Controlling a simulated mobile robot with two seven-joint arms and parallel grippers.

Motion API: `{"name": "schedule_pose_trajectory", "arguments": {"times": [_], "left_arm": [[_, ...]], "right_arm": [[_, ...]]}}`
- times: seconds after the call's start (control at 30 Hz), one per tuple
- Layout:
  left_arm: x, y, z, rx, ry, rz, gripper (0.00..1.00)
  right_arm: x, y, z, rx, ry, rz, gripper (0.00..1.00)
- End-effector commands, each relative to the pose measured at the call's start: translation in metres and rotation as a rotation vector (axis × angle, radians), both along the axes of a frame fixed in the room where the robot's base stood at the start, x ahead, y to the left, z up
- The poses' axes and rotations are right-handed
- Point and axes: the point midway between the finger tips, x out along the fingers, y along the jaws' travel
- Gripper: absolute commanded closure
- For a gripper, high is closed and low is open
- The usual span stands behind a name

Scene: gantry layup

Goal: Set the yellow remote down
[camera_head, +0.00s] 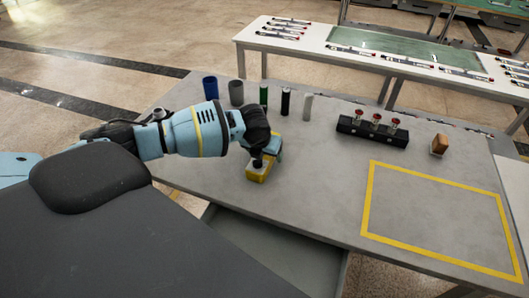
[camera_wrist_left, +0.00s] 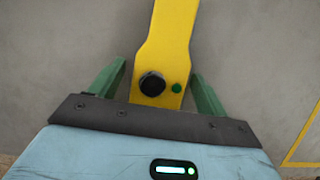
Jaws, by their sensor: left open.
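The yellow remote (camera_head: 256,175) is at the grey table's (camera_head: 330,185) front left part, under my left gripper (camera_head: 266,158). It seems to rest on the table top, but the head view does not show its underside clearly. In the left wrist view the remote (camera_wrist_left: 168,45) has a black knob and a green button. It lies between the two green fingers of my left gripper (camera_wrist_left: 159,68), which are open with gaps visible on both sides. The arm hides part of the remote in the head view. My right gripper is not in view.
Several upright cylinders, including a blue one (camera_head: 210,88) and a white one (camera_head: 307,107), stand behind the gripper. A black rack (camera_head: 371,132) and an orange-brown block (camera_head: 439,145) stand further right. A yellow-outlined rectangle (camera_head: 367,200) on the right is empty.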

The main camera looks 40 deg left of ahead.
Motion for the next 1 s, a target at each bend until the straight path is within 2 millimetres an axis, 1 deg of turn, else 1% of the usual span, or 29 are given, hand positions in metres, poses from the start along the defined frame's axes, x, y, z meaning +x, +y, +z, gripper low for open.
{"name": "schedule_pose_trajectory", "arguments": {"times": [0.17, 0.27, 0.37, 0.6, 0.7, 0.83, 1.0], "left_arm": [[0.0, 0.0, 0.001, 0.0, -0.001, 0.0, 0.24], [-0.001, 0.0, 0.008, 0.0, -0.002, 0.0, 0.24], [-0.006, -0.002, 0.022, 0.0, -0.004, -0.002, 0.24], [-0.024, -0.006, 0.068, -0.001, -0.007, -0.002, 0.24], [-0.031, -0.007, 0.084, 0.0, -0.006, -0.001, 0.24], [-0.038, -0.009, 0.1, -0.001, -0.003, -0.002, 0.24], [-0.044, -0.01, 0.112, 0.0, -0.001, 0.0, 0.24]], "right_arm": [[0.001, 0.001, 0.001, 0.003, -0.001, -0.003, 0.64], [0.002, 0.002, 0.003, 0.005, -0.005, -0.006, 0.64], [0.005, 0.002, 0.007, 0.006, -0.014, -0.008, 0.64], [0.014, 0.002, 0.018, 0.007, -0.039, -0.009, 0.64], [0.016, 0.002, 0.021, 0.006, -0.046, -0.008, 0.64], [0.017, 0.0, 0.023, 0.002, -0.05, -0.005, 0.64], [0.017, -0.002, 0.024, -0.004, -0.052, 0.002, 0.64]]}}
